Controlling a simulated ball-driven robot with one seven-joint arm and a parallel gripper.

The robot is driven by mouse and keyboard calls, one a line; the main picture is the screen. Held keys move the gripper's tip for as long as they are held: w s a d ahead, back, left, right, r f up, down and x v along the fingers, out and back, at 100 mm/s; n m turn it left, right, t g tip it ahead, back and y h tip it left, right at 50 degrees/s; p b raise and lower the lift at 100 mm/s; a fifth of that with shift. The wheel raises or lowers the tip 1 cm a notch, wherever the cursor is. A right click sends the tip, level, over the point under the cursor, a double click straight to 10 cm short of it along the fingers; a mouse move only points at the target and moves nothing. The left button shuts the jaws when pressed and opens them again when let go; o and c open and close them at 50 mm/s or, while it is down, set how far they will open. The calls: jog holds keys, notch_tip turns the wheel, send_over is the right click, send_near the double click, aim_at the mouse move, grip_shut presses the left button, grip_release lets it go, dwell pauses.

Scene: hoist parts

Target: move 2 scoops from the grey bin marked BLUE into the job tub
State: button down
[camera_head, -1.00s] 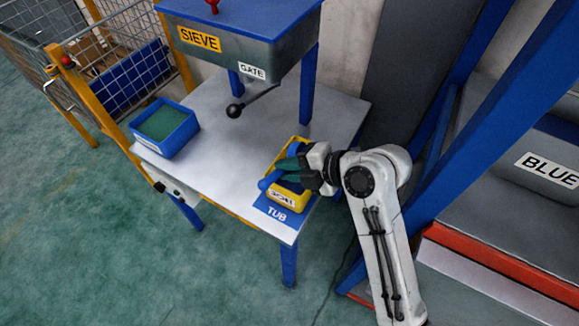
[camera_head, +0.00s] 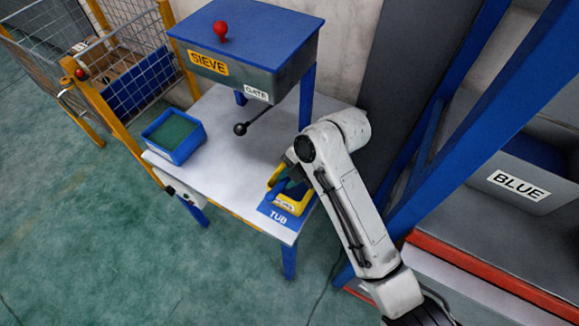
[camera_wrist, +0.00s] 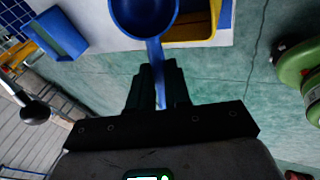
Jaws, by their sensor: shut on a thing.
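My gripper (camera_wrist: 158,85) is shut on the handle of a blue scoop (camera_wrist: 146,14). In the wrist view the scoop's round bowl lies beyond the fingertips; I cannot tell if it holds anything. The yellow job tub (camera_head: 294,208) stands on the table by the TUB label, and part of it also shows in the wrist view (camera_wrist: 205,30). In the head view my gripper (camera_head: 290,183) is over the tub, largely hidden by my arm. The grey bin marked BLUE (camera_head: 497,190) is on the rack at the right, with dark blue content partly visible.
The sieve box (camera_head: 245,60) with a red knob stands above the table (camera_head: 225,180). Its gate lever (camera_head: 240,128) sticks out below. A blue tray (camera_head: 163,150) with green content sits at the table's left. Blue rack posts (camera_head: 440,140) rise between table and bin.

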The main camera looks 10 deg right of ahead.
jog(key=g+h+p, duration=0.1)
jog(key=r+g+h+p, duration=0.1)
jog(key=p, duration=0.1)
jog(key=shift+w+r+h, duration=0.1)
jog(key=shift+r+h, duration=0.2)
jog(key=shift+h, duration=0.1)
jog(key=shift+n+g+h+p, duration=0.3)
jog(key=shift+g+h, duration=0.7)
